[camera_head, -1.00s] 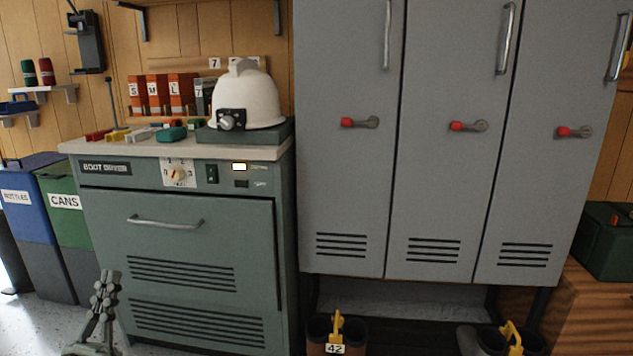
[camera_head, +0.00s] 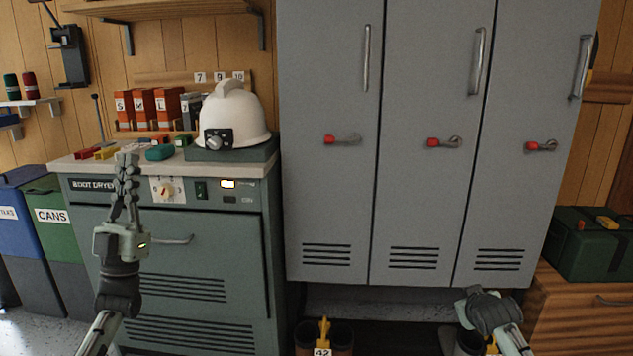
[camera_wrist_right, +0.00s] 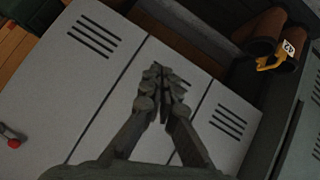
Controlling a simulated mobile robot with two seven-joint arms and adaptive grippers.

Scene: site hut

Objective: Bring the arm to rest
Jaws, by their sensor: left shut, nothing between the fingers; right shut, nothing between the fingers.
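My left gripper (camera_head: 126,180) points up in front of the boot dryer (camera_head: 95,240), left of its door handle. It is shut and empty. My right arm shows at the bottom right of the head view, in front of the space below the lockers. Its fingertips are hard to make out there. In the right wrist view my right gripper (camera_wrist_right: 162,85) is shut, with nothing between its fingers, and the locker fronts lie beyond it.
Grey lockers (camera_head: 415,220) with red-tipped latches stand in the middle. A white helmet (camera_head: 238,115) sits on the dryer top. Blue (camera_head: 22,222) and green (camera_head: 58,240) bins stand at the left. A green toolbox (camera_head: 590,250) rests on a wooden cabinet at the right. Boots stand under the lockers.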

